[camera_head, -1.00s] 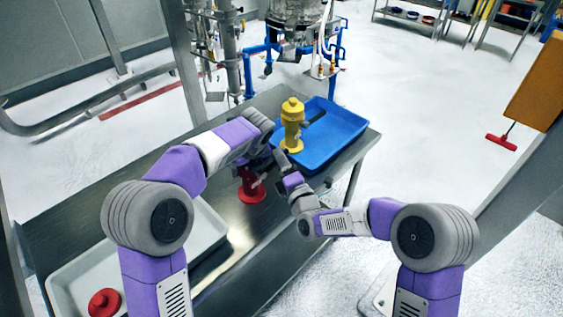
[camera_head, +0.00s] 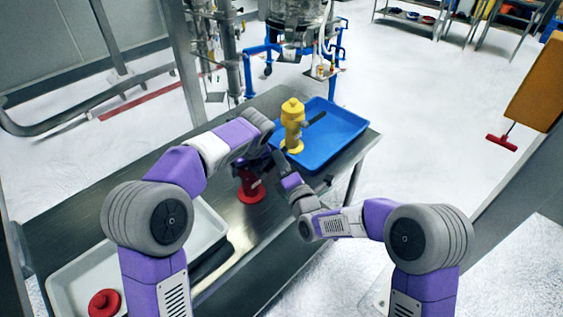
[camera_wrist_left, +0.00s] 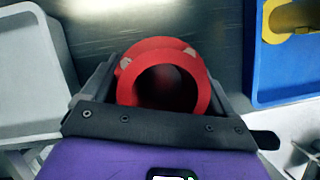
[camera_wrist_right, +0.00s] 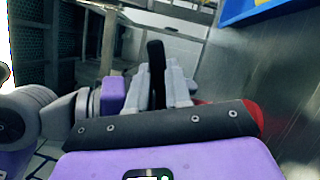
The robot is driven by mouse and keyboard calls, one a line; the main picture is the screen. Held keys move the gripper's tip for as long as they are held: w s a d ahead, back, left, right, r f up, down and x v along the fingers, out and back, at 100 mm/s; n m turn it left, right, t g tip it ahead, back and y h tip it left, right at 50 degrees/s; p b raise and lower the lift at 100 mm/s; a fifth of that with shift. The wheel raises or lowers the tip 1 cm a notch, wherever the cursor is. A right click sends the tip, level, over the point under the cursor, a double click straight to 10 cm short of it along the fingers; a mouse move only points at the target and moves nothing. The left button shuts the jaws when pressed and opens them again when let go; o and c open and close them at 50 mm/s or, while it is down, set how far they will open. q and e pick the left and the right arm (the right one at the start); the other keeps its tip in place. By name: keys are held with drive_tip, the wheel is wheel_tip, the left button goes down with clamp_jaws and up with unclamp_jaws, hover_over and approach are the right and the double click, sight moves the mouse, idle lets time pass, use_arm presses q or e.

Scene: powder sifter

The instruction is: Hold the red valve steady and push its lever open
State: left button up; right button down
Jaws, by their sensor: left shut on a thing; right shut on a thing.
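The red valve (camera_head: 251,190) stands on the metal table, partly hidden by my arms in the head view. In the left wrist view I look down on its round open top (camera_wrist_left: 165,62). My left gripper (camera_wrist_left: 163,85) has a finger on each side of the valve and is shut on it. The right wrist view shows a black lever (camera_wrist_right: 155,62) standing between the fingers of my right gripper (camera_wrist_right: 160,88), which is shut on it. A bit of the red valve shows behind that gripper. In the head view both grippers are largely hidden, close together at the valve.
A blue tray (camera_head: 347,132) at the table's far end holds a yellow valve (camera_head: 292,122) with a dark lever. A pale tray (camera_head: 70,278) at the near left holds a red round part (camera_head: 104,303). Bare metal table (camera_head: 75,225) lies left of my left arm.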

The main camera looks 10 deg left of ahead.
drive_tip(key=c, duration=1)
unclamp_jaws()
drive_tip(key=shift+c, duration=0.2)
drive_tip(key=shift+a, duration=0.1)
